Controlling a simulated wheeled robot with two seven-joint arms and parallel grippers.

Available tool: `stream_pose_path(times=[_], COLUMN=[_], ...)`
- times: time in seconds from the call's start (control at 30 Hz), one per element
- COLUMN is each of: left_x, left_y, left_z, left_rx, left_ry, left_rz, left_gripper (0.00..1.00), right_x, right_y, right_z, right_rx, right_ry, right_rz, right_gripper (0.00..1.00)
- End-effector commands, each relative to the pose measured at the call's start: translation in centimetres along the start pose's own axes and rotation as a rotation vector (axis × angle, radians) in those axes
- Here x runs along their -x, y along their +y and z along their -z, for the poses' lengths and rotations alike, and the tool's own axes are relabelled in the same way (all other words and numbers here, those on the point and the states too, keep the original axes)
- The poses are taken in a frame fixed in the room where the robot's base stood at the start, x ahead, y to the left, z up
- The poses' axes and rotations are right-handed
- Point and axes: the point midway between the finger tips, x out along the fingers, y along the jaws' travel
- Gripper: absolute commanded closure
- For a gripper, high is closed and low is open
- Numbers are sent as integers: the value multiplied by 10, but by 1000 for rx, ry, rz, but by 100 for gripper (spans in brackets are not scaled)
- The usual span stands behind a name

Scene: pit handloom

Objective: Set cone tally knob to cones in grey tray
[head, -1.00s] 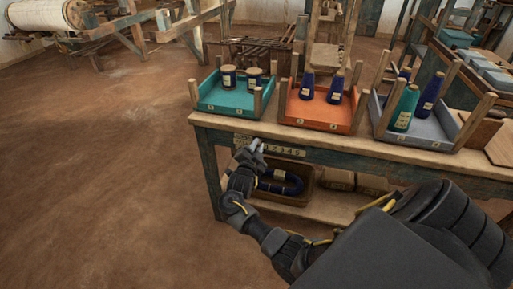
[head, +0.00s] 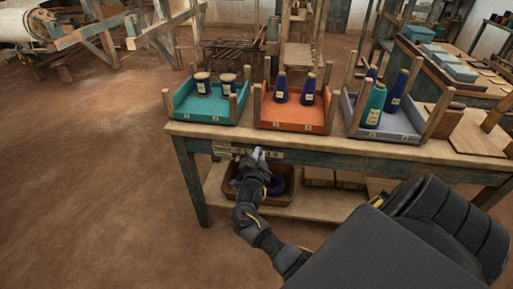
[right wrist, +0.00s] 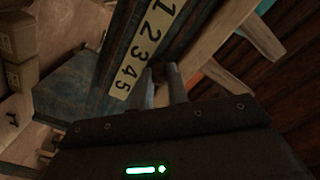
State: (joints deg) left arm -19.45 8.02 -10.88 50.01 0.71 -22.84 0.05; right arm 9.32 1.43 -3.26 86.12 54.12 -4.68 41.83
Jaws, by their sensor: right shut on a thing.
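The grey tray (head: 402,134) stands at the right end of the bench's row of trays. My left gripper is out of view.
A teal tray (head: 204,117) with two short spools and an orange tray (head: 292,126) with two blue cones stand to the left on the bench. A brown bin (head: 282,200) sits on the lower shelf under my right gripper. The floor at left is clear.

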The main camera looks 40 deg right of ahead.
Motion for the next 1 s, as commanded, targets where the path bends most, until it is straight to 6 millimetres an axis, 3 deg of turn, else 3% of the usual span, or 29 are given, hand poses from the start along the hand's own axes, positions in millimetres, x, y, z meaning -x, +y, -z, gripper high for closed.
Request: stream_pose_path(times=[0.07,0.1,0.27,0.63,1.0], left_x=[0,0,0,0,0], left_y=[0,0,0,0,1], left_z=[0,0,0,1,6], left_rx=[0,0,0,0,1], left_ry=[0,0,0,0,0], left_rz=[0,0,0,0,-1], left_gripper=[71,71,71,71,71], right_x=[1,1,0,9,78], right_y=[2,2,1,1,2], right_z=[-1,-1,-1,-1,-1], right_rx=[2,2,1,0,-2], right_ry=[-3,-3,-2,-3,-4], right_rz=[-3,-3,-2,-2,-3], right_gripper=[100,80,61,61,61])
